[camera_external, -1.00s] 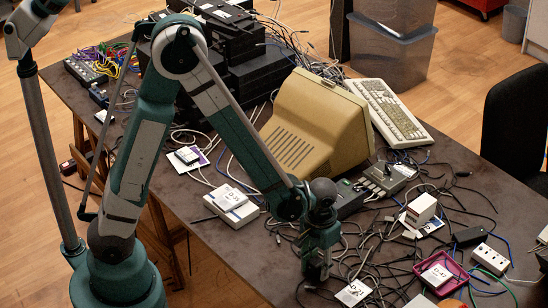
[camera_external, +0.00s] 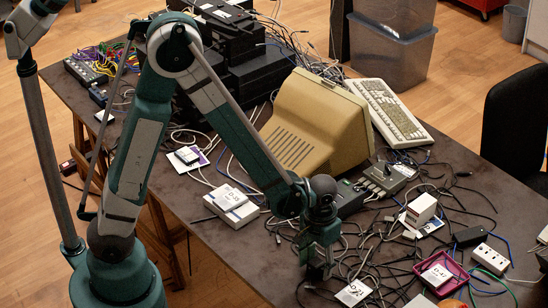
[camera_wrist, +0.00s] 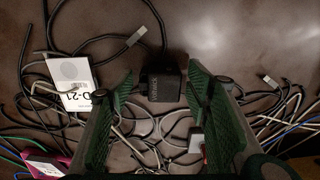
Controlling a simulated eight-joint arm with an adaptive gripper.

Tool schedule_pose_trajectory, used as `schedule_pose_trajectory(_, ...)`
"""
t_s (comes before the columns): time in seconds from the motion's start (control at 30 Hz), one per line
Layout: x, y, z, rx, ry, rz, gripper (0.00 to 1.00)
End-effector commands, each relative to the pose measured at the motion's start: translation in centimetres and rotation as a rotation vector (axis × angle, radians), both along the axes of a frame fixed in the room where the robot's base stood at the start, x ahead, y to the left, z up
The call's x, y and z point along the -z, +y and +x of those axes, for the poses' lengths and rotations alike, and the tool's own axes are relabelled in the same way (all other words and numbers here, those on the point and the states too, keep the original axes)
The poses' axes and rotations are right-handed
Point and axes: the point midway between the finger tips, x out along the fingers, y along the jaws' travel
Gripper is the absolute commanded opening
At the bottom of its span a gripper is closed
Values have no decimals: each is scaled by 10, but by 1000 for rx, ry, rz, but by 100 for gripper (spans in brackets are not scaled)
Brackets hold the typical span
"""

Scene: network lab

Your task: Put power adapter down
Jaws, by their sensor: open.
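The power adapter (camera_wrist: 165,84) is a small black block with pale lettering. In the wrist view it lies on the dark tabletop among cables, between and just beyond my open fingers. My gripper (camera_wrist: 158,110) has its two green ribbed fingers spread wide, with visible space on both sides of the adapter. In the external view my gripper (camera_external: 318,268) hangs low over the front part of the table, and the adapter cannot be made out there. Whether its underside touches the table is hard to tell.
A white card labelled D-21 (camera_wrist: 72,82) lies left of the adapter. Loose cables (camera_wrist: 45,125) cover much of the tabletop.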

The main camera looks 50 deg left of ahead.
Motion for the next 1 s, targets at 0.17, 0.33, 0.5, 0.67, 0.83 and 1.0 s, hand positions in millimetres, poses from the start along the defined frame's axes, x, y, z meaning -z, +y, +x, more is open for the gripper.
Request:
schedule_pose_trajectory(0.17,-21,0,0,0,0,0,48)
schedule_pose_trajectory(0.33,-44,0,0,0,0,0,48)
schedule_pose_trajectory(0.5,-67,0,0,0,0,0,48)
schedule_pose_trajectory(0.67,-86,0,0,0,0,0,48)
schedule_pose_trajectory(0.83,-101,0,0,0,0,0,48)
schedule_pose_trajectory(1.0,-108,0,0,0,0,0,48)
